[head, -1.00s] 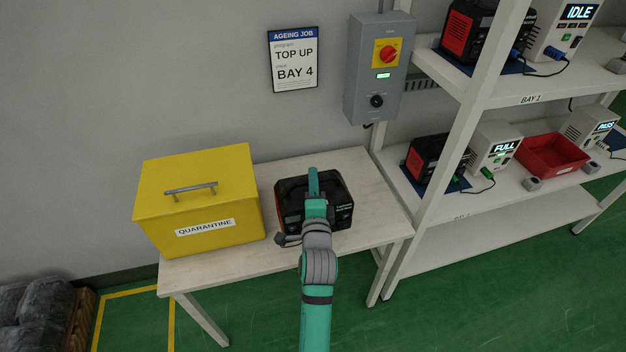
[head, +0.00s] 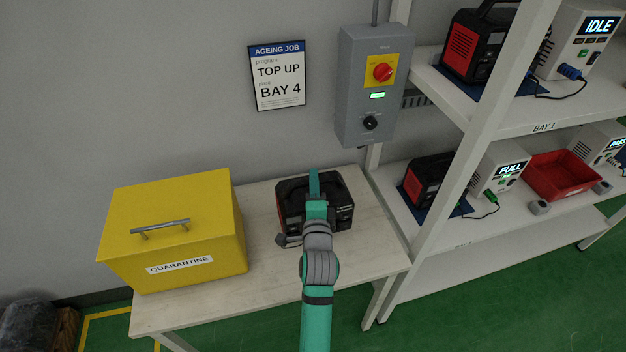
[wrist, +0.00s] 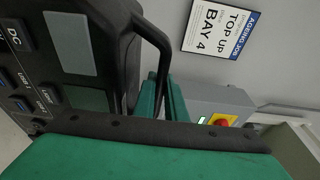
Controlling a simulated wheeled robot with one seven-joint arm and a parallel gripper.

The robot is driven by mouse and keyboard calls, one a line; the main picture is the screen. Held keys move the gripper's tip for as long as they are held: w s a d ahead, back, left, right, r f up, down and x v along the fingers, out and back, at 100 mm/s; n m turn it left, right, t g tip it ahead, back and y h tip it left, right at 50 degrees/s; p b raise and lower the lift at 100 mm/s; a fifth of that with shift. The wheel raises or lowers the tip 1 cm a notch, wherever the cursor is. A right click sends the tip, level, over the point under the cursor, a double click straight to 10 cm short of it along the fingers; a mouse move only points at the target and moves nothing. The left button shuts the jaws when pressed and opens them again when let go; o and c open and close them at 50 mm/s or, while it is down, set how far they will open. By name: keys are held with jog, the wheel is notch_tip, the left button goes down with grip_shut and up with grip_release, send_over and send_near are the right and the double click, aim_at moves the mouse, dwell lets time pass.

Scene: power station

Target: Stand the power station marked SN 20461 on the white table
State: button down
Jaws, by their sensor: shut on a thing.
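A black power station with red sides (head: 292,212) is at the white table (head: 190,310), right of the yellow box, in the head view. My gripper (head: 315,185) is shut on its top handle, and my arm hides part of its front. In the wrist view the power station (wrist: 75,60) fills the upper left, with its handle (wrist: 155,40) running to my gripper's teal fingers (wrist: 163,100). Its serial mark is not readable. I cannot tell whether its underside touches the table top.
A yellow QUARANTINE box (head: 175,225) stands on the table's left. A grey switch box (head: 372,90) and an AGEING JOB sign (head: 278,76) are on the wall. A white shelf rack (head: 465,150) with other power stations and a red tray (head: 555,174) stands close on the right.

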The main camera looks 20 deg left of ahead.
jog(key=shift+f, duration=2.1)
jog(key=shift+w+f, duration=0.1)
jog(key=shift+w, duration=0.05)
jog(key=shift+s+f, duration=0.1)
jog(key=shift+s, duration=0.1)
jog(key=shift+f, duration=0.5)
